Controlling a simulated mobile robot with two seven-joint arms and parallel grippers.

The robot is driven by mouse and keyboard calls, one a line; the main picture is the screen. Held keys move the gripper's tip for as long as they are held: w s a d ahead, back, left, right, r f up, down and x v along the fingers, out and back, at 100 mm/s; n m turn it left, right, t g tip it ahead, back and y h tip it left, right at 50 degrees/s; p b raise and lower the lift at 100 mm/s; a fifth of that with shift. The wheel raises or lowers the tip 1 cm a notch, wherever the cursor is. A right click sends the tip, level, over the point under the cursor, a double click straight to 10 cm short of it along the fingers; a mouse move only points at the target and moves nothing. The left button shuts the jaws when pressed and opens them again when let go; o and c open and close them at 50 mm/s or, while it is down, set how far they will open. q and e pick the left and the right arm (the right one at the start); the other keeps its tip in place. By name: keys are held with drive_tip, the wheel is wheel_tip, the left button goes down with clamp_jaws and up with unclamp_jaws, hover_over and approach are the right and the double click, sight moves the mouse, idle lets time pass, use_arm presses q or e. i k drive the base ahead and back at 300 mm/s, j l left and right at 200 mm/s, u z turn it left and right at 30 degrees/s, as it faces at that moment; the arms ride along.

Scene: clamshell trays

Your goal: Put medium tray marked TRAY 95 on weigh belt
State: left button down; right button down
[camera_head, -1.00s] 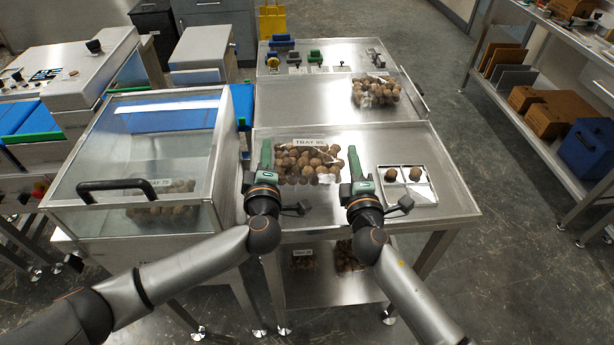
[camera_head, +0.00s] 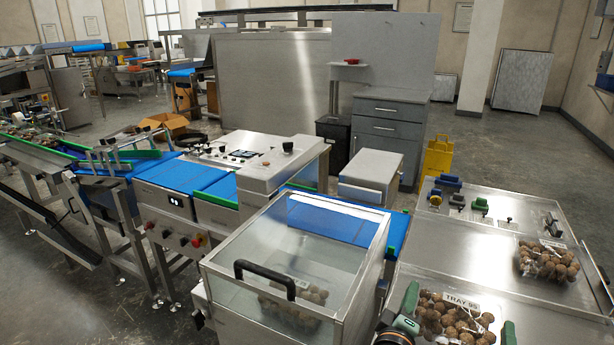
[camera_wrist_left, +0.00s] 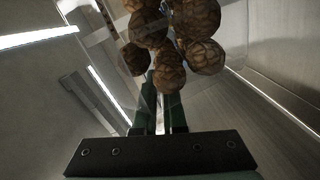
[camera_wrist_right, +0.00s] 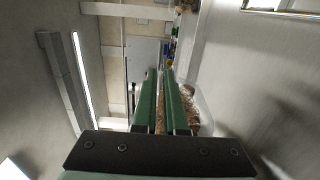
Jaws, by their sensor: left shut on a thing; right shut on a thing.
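The clear clamshell tray labelled TRAY 95 (camera_head: 462,303), full of brown round produce, is at the bottom right of the head view. My left gripper (camera_head: 409,306) is shut on its left side, and the left wrist view shows the produce (camera_wrist_left: 172,72) just beyond the fingers. My right gripper (camera_head: 509,333), mostly cut off below, is shut on its right side. Whether the tray touches the steel table (camera_head: 540,312) is unclear. A blue belt section with a small display (camera_head: 182,178), which looks like the weigh belt, lies at centre left.
A clear-lidded box with a black handle (camera_head: 310,245) stands between the tray and the belts, with another filled tray inside. A grey machine housing (camera_head: 285,160) is behind it. Another tray (camera_head: 548,262) lies at the right. Blue belts at centre left look empty.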

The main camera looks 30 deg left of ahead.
sight(171, 171)
drive_tip(key=k+l+z, duration=0.2)
drive_tip(key=k+j+z, duration=0.25)
drive_tip(key=k, duration=0.2)
drive_tip(key=k+j, duration=0.1)
drive_tip(key=j, duration=0.25)
drive_tip(key=k+j, duration=0.15)
drive_tip(key=j, duration=0.25)
drive_tip(key=k+j+z, duration=0.1)
drive_tip(key=j, duration=0.25)
drive_tip(key=k+j, duration=0.15)
drive_tip(key=j, duration=0.2)
drive_tip(key=k+j, duration=0.1)
drive_tip(key=j, duration=0.25)
drive_tip(key=k+j, duration=0.1)
drive_tip(key=j, duration=0.4)
drive_tip(key=k+j, duration=0.1)
drive_tip(key=j, duration=0.35)
